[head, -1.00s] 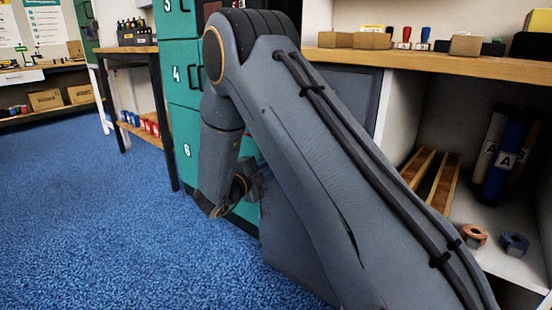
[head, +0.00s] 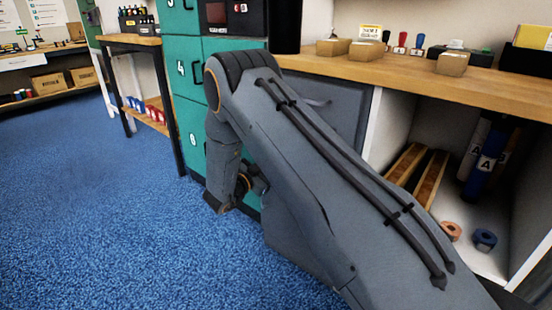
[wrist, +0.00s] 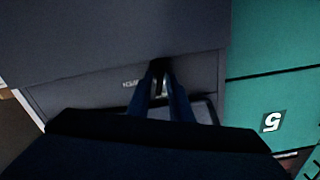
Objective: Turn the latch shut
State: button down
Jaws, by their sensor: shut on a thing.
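In the wrist view my gripper (wrist: 160,78) reaches toward a dark grey cabinet front (wrist: 75,90). Its two blue-black fingers come close together at the tips, shut on a small dark piece, the latch (wrist: 159,68). The fingers hide most of the latch, so its angle cannot be told. A small pale label sits just left of the fingertips. In the head view my arm covers the gripper and the latch. Part of the grey cabinet door (head: 345,97) shows under the wooden worktop.
Green lockers (head: 187,105) stand left of the grey door. The wooden worktop (head: 400,78) carries small boxes and stamps. An open shelf at right holds wooden strips (head: 405,163), tape rolls (head: 484,239) and tubes. Blue carpet (head: 90,200) lies clear at left.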

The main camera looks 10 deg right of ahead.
jog(key=shift+s+n+p, duration=0.1)
jog(key=shift+n+p, duration=0.85)
jog(key=shift+n, duration=0.95)
jog(key=shift+f, duration=0.1)
jog(key=c, duration=1.9)
grip_release()
jog(key=shift+o, duration=0.2)
jog(key=p+v, duration=0.1)
jog(key=v, duration=0.6)
jog(key=shift+s+a, duration=0.25)
jog(key=shift+a, duration=0.05)
